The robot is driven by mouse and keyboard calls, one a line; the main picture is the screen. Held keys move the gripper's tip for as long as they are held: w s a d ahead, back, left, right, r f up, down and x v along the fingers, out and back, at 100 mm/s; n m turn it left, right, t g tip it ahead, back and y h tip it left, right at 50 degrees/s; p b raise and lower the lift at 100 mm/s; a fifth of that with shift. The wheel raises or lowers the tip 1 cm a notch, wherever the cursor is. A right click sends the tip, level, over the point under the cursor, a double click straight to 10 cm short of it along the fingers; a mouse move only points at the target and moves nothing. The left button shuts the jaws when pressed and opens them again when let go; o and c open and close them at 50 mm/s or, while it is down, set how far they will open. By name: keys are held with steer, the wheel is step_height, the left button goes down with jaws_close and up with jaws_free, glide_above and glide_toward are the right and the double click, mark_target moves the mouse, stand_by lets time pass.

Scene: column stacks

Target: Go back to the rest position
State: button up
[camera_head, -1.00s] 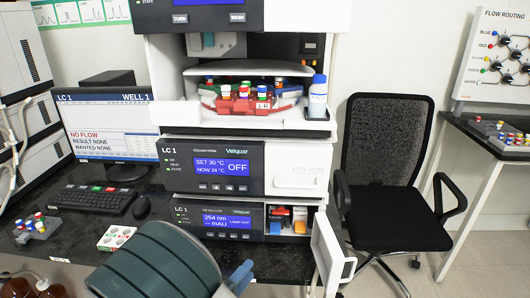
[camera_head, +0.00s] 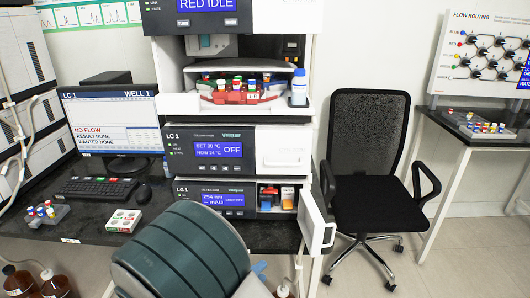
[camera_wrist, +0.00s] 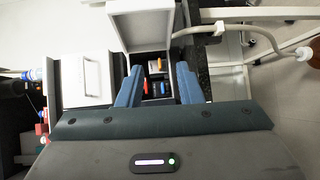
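My gripper shows in the wrist view (camera_wrist: 158,82) with its two blue fingers apart and nothing between them. Beyond the fingers is the open detector bay (camera_wrist: 155,85) with small orange and blue parts inside. That module's white door (camera_head: 317,222) hangs open to the right.
A black office chair (camera_head: 365,200) stands right of the stack. A side table (camera_head: 470,140) holds a vial rack under the flow routing panel (camera_head: 485,55). A keyboard (camera_head: 97,189), white well tray (camera_head: 123,221) and vial rack (camera_head: 42,214) lie on the left desk. Brown bottles (camera_head: 20,283) stand lower left.

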steer(key=s+d+r+m+g+y+p, duration=0.1)
steer(key=s+d+r+m+g+p, duration=0.15)
steer(key=d+g, duration=0.45)
steer(key=s+d+r+m+g+y+p, duration=0.1)
steer(key=s+d+r+m+g, duration=0.35)
steer(key=d, duration=0.35)
steer(key=s+d+r+m+t+y+p, duration=0.1)
steer(key=s+r+m+y+p, duration=0.2)
steer(key=r+y, duration=0.6)
steer(key=shift+s+d+r+p, duration=0.35)
steer(key=shift+s+d, duration=0.05)
steer(key=shift+s, duration=0.3)
steer(key=shift+r+t, duration=0.25)
steer(key=shift+t, duration=0.1)
jaws_close()
